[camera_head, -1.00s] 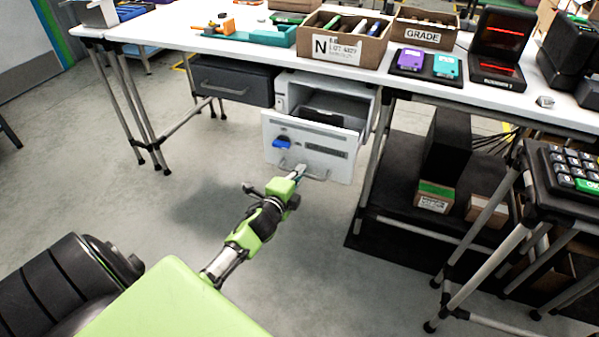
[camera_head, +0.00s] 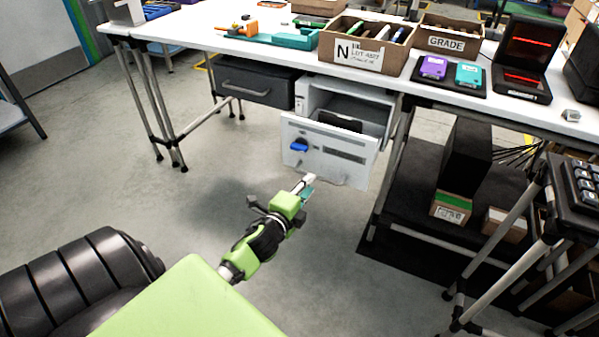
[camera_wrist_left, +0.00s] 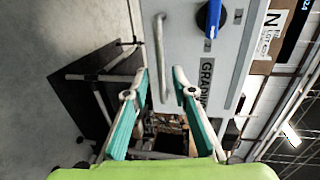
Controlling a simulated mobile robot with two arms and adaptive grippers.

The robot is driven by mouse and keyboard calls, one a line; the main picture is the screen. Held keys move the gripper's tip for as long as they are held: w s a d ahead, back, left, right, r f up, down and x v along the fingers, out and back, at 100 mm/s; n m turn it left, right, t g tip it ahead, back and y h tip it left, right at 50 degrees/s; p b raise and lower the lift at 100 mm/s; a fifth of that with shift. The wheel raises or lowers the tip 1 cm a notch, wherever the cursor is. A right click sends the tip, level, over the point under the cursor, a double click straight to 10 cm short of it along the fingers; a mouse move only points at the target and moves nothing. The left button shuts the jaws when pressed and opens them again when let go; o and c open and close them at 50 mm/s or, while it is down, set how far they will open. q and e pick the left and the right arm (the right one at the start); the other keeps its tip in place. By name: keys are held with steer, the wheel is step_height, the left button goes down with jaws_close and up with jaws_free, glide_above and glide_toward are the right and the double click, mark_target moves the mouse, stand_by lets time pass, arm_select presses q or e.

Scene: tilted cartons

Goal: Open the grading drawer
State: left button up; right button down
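The grading drawer (camera_head: 328,150) is a light grey drawer under the white table, standing out from its cabinet with its dark inside showing. Its front has a blue knob (camera_head: 299,145), also seen in the left wrist view (camera_wrist_left: 212,18), and part of a label reading "GRADIN". Its bar handle (camera_wrist_left: 160,55) shows in the left wrist view. My left gripper (camera_head: 307,182) is at the lower part of the drawer front. In the left wrist view its teal fingers (camera_wrist_left: 162,72) are apart, with the handle's line between them. I cannot tell whether they touch it. My right gripper is out of view.
A dark drawer (camera_head: 255,82) is shut to the left of the cabinet. Cartons (camera_head: 366,46) and a tray with purple and teal devices (camera_head: 450,75) are on the table. A black low shelf (camera_head: 420,205) stands to the right. The floor before the drawer is clear.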

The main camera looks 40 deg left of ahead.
arm_select(q)
steer(key=v, duration=0.6)
stand_by(0.5)
